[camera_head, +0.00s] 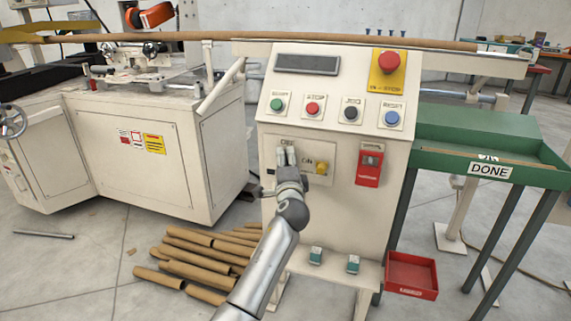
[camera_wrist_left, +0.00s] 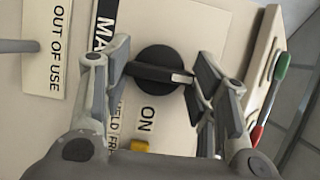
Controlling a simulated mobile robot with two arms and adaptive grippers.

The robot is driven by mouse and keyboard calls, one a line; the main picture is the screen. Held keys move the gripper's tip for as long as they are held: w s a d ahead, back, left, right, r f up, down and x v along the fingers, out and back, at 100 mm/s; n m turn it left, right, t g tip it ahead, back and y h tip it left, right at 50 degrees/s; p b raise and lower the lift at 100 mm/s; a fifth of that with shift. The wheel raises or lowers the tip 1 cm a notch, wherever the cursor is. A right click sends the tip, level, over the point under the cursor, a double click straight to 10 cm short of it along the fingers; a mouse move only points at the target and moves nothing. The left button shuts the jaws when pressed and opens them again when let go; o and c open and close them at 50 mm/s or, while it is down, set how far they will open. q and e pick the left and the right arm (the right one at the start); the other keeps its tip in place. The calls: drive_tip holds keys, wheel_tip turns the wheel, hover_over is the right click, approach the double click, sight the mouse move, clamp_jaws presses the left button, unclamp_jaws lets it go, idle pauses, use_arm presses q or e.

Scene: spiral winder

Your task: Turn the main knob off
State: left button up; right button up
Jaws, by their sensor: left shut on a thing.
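The main knob (camera_wrist_left: 160,75) is a round black dial with a bar handle, seen in the left wrist view. The bar's white-marked end points right in that view, away from the ON label (camera_wrist_left: 148,113) below the knob. My left gripper (camera_wrist_left: 165,72) has its fingers on both ends of the bar and is shut on it. In the head view my left gripper (camera_head: 287,165) is against the control box front and hides the knob. An OFF label (camera_head: 287,142) shows just above it, and ON stands to its right. My right gripper is not in view.
The control box (camera_head: 340,215) has several push buttons and a red emergency stop (camera_head: 391,62) on yellow. A red device (camera_head: 370,167) sits right of the knob. Cardboard tubes (camera_head: 200,262) lie on the floor at left. A green DONE table (camera_head: 480,145) stands at right.

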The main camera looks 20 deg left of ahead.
use_arm(q)
drive_tip(key=shift+f, duration=0.1)
drive_tip(key=o, duration=1)
drive_tip(key=shift+s, duration=0.1)
drive_tip(key=v, duration=1.2)
drive_tip(key=shift+a, duration=0.1)
